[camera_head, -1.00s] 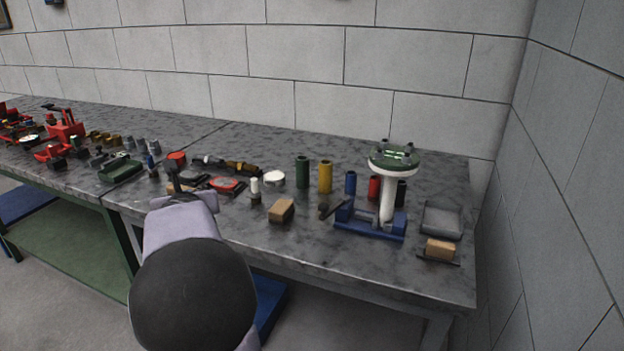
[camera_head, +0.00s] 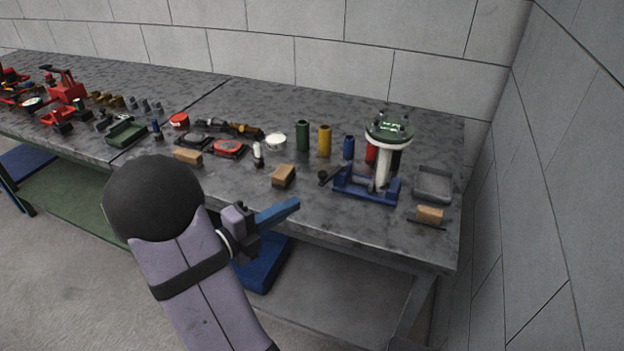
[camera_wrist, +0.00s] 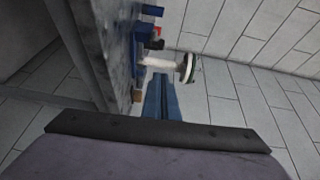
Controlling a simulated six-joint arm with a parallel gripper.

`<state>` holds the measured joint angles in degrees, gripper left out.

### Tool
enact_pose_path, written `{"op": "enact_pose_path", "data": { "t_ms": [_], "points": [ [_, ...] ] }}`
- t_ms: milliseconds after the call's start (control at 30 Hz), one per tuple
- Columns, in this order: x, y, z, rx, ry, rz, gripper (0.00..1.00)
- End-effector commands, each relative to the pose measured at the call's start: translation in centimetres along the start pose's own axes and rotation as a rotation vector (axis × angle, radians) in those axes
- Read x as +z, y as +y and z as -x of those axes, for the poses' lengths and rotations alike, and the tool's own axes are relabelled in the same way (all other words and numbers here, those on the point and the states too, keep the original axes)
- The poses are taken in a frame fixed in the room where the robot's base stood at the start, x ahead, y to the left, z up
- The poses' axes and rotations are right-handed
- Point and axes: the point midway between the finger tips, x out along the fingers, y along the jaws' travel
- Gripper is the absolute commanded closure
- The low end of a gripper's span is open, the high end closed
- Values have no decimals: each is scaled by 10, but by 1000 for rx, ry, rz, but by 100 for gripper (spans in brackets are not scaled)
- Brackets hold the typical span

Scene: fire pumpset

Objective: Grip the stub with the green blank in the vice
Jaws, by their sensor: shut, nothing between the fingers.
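The blue vice (camera_head: 366,190) stands on the bench at the right. A white stub (camera_head: 382,174) stands upright at it, with the round green blank (camera_head: 389,131) on its top end. Whether the vice jaws touch the stub is too small to tell. In the wrist view the stub (camera_wrist: 160,64) lies sideways, with the blank (camera_wrist: 193,68) at its right end. My gripper (camera_head: 297,204) has blue fingers, shut and empty, in front of the bench edge, left of the vice. In the wrist view the fingers (camera_wrist: 161,78) point towards the stub, apart from it.
A wooden block (camera_head: 284,175) lies left of the vice and another block (camera_head: 429,214) lies right of it. Green (camera_head: 302,135) and yellow (camera_head: 324,140) cylinders stand behind. A grey tray (camera_head: 433,183) is at the right, near the wall.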

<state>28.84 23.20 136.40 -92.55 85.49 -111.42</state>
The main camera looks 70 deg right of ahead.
Motion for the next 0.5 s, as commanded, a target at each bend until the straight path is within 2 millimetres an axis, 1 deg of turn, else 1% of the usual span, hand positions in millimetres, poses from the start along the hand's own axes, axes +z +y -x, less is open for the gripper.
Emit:
{"op": "enact_pose_path", "data": {
  "t_ms": [100, 200, 367, 500],
  "points": [
    [-1, -5, 0, -19, 7, 98, 100],
    [-1, -5, 0, -18, 6, 140, 100],
    [-1, -5, -1, -17, 5, 153, 100],
    [0, -5, -6, -17, 5, 151, 100]
  ]
}}
